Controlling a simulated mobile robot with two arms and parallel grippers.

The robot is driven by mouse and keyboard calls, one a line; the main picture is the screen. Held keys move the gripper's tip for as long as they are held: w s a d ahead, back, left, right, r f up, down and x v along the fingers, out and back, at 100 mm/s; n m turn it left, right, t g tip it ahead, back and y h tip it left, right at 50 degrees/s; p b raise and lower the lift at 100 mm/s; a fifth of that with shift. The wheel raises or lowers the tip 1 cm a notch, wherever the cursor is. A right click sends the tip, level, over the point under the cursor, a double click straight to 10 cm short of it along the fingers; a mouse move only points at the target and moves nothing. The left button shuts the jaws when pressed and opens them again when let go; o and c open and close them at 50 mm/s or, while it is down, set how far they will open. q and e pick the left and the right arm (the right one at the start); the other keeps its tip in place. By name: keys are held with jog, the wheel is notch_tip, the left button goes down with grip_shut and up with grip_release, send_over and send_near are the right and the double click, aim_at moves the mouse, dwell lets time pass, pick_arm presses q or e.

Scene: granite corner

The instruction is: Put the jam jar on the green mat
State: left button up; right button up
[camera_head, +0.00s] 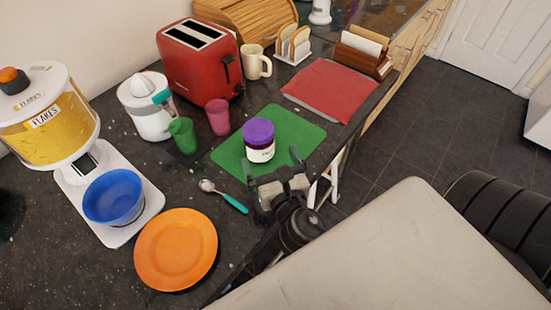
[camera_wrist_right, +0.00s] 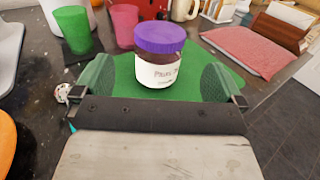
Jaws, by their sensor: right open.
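The jam jar (camera_head: 259,141) has a purple lid and a white label. It stands upright on the green mat (camera_head: 300,128) on the dark granite counter. In the right wrist view the jar (camera_wrist_right: 160,58) is ahead of my right gripper, centred between its fingers, with the mat (camera_wrist_right: 125,72) around its base. My right gripper (camera_head: 273,170) is open and empty at the mat's near edge. Its two fingers (camera_wrist_right: 160,85) are spread apart on either side of the jar, and no contact shows. My left gripper is not in view.
Green cup (camera_head: 182,136) and pink cup (camera_head: 218,117) stand left of the mat. A teal-handled spoon (camera_head: 225,196) and orange plate (camera_head: 176,250) lie nearer. A red folded cloth (camera_head: 331,90) lies beyond the mat, with a red toaster (camera_head: 198,62) behind. The counter edge runs close on the right.

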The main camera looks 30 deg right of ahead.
jog(key=shift+b+v, duration=0.3)
jog(key=shift+v, duration=1.2)
